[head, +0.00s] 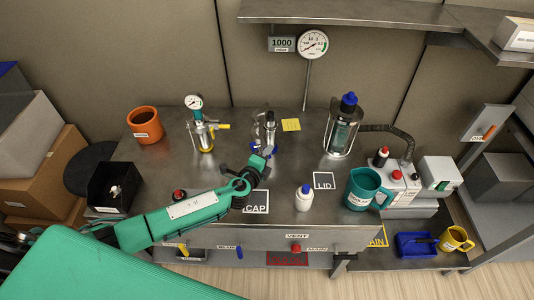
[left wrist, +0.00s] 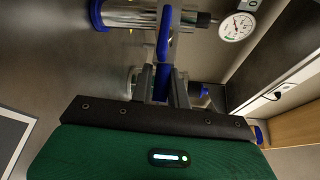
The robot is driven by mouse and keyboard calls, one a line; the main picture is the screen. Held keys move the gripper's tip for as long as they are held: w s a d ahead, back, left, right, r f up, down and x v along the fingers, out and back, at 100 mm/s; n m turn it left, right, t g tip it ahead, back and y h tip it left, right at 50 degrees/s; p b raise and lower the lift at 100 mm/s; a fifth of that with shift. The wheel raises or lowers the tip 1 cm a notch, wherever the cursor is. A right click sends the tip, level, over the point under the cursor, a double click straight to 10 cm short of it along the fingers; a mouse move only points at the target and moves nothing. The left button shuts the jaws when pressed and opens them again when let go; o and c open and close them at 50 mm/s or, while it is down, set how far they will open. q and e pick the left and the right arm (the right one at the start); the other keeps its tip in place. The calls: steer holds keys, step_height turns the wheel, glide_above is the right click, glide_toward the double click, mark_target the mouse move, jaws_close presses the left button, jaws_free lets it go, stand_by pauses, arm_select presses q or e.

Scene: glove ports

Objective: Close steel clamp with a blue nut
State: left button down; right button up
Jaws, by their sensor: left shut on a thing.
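The steel clamp fitting (head: 268,125) stands upright at the back middle of the bench, with blue parts (head: 254,148) low on it. My left gripper (head: 262,158) reaches it from the front and hides part of its lower side. In the left wrist view, the steel body (left wrist: 135,14) shows at the top, with a blue ring at its left end. The fingers of my left gripper (left wrist: 163,85) are shut on a blue piece (left wrist: 164,38), which looks like the clamp's nut. Whether the clamp is fully closed cannot be told. My right gripper is not in view.
A yellow-handled fitting with a gauge (head: 204,138) stands left of the clamp. A blue-topped glass vessel (head: 342,130) stands right. A white bottle (head: 304,197), a teal jug (head: 366,188) and an orange pot (head: 145,124) are on the bench. A shelf (head: 380,14) overhangs the back.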

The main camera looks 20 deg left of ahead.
arm_select(q)
steer(key=shift+w+d, duration=0.1)
steer(key=w+d+n+g+y+b, duration=0.2)
steer(key=w+d+n+y+b, duration=0.3)
steer(key=y, duration=0.5)
steer(key=shift+w+d+r+n+y+b, duration=0.2)
steer(key=shift+w+d+n+y+b, duration=0.15)
steer(key=shift+w+n+b, duration=1.25)
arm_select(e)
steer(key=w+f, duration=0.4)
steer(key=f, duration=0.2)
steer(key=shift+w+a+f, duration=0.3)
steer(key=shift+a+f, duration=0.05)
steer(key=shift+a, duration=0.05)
arm_select(q)
steer(key=shift+s, duration=0.4)
steer(key=c, duration=1.5)
jaws_free()
steer(key=shift+o, duration=0.5)
steer(key=shift+f, duration=0.1)
